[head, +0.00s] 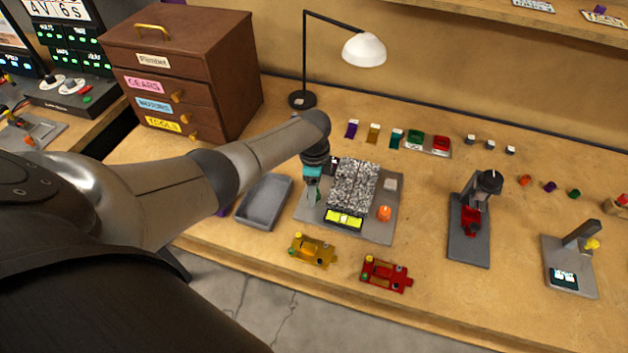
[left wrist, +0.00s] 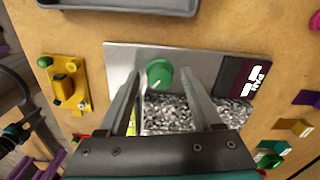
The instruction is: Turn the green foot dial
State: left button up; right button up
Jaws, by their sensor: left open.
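The green foot dial (left wrist: 160,72) is a round knob with a pale pointer mark. It sits on a grey metal plate (left wrist: 203,58) beside a strip of grey speckled material (left wrist: 180,113). My left gripper (left wrist: 160,80) is open, and in the left wrist view its two fingers stand on either side of the dial with gaps. I cannot tell whether the fingertips are down at dial height. In the head view my left gripper (head: 312,190) is over the left side of the plate (head: 378,232) and mostly hides the dial. My right gripper is not in view.
A grey tray (head: 264,222) lies left of the plate. An orange knob (head: 384,213) and a yellow-green display (head: 344,218) are on the plate. A yellow piece (head: 312,250) and a red piece (head: 386,273) lie in front. A lamp (head: 303,98) stands behind.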

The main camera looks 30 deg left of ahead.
pick_arm(q)
notch_tip(320, 180, up, 15)
jog(key=p, duration=0.3)
jog(key=shift+p, duration=0.4)
